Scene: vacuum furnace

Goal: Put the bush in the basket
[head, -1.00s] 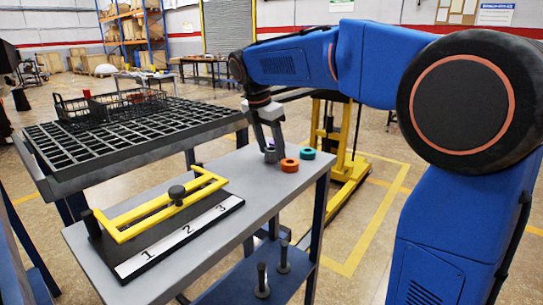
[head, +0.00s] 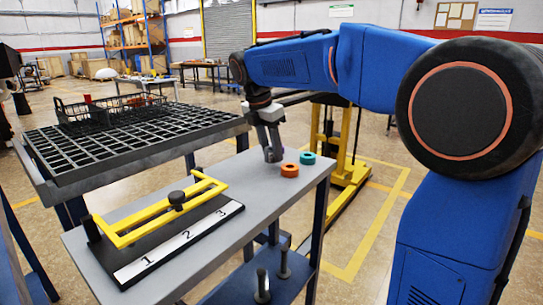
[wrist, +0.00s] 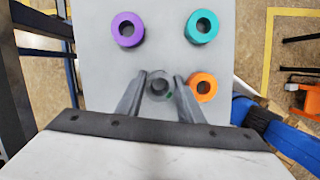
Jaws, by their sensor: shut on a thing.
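A small dark grey bush (wrist: 159,88) with a round hole is between the fingers of my gripper (wrist: 159,78) in the wrist view. My gripper is shut on it, over the grey table top (head: 240,195); it also shows in the head view (head: 272,156). Whether the bush still touches the table I cannot tell. The basket is a black wire one (head: 132,106) on the dark grating (head: 95,155) at the left, with a red thing (head: 88,98) in it. An orange ring (head: 289,170) is close beside my gripper.
A teal ring (head: 307,158) and a purple ring (wrist: 127,29) lie beyond my gripper. A yellow-handled black fixture (head: 165,225) numbered 1 to 3 fills the table's near end. A yellow lift frame (head: 340,150) stands behind the table.

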